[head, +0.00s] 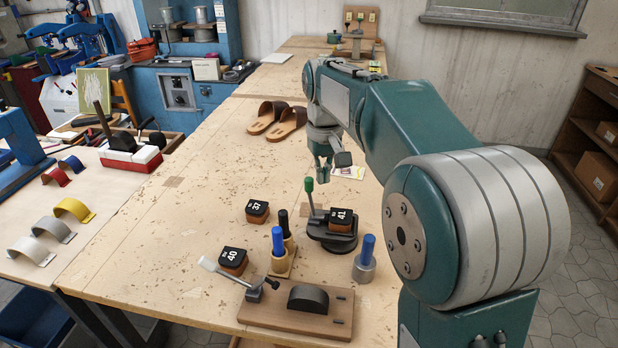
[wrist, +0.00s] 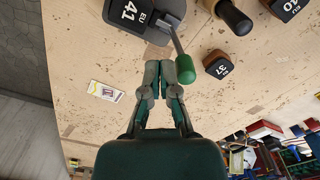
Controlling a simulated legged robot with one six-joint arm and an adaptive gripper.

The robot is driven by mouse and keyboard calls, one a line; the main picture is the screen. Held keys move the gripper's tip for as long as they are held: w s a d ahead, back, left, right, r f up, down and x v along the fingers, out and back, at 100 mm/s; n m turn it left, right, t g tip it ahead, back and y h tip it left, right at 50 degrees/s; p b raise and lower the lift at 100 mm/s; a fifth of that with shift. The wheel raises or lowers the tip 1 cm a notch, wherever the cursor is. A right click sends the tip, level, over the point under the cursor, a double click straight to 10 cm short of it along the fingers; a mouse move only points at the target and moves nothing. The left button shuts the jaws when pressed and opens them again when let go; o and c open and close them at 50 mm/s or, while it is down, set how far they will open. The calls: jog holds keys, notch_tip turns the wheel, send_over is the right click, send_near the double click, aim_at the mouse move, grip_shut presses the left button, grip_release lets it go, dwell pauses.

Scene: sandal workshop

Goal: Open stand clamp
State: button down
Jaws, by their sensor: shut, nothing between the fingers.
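The stand clamp (head: 332,238) is a dark round stand on the table with a block marked 41 (head: 341,220) on it. Its lever with a green knob (head: 310,185) stands nearly upright at the stand's left side. In the wrist view the stand (wrist: 130,22) is at the top and the green knob (wrist: 216,66) lies just right of my fingertips. My gripper (head: 323,178) is shut and empty, above the table and close behind the knob. In the wrist view my gripper (wrist: 169,72) appears apart from the knob, though contact is hard to judge.
A wooden board (head: 310,318) with a white-handled lever (head: 208,264) is at the front. Blocks marked 37 (head: 257,211) and 40 (head: 233,260) and blue-handled tools (head: 278,240) (head: 368,248) surround the stand. Sandals (head: 290,122) lie farther back. The table's left middle is clear.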

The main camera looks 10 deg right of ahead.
aim_at(311, 178)
jog(key=shift+f, duration=1.5)
jog(key=shift+a, duration=0.1)
jog(key=shift+w+a+f, duration=0.2)
jog(key=shift+w+a, duration=0.05)
jog(key=shift+a, duration=0.25)
jog(key=shift+w+a+f, duration=0.15)
jog(key=shift+w+a, duration=0.05)
jog(key=shift+a, duration=0.3)
jog(key=shift+w+a+r, duration=0.1)
jog(key=shift+a+r, duration=0.1)
jog(key=shift+r, duration=0.95)
jog(key=shift+w+a+r, duration=0.1)
jog(key=shift+a+r, duration=0.05)
jog(key=shift+r, duration=0.95)
jog(key=shift+w+a+r, duration=0.1)
jog(key=shift+a+r, duration=0.1)
jog(key=shift+r, duration=0.95)
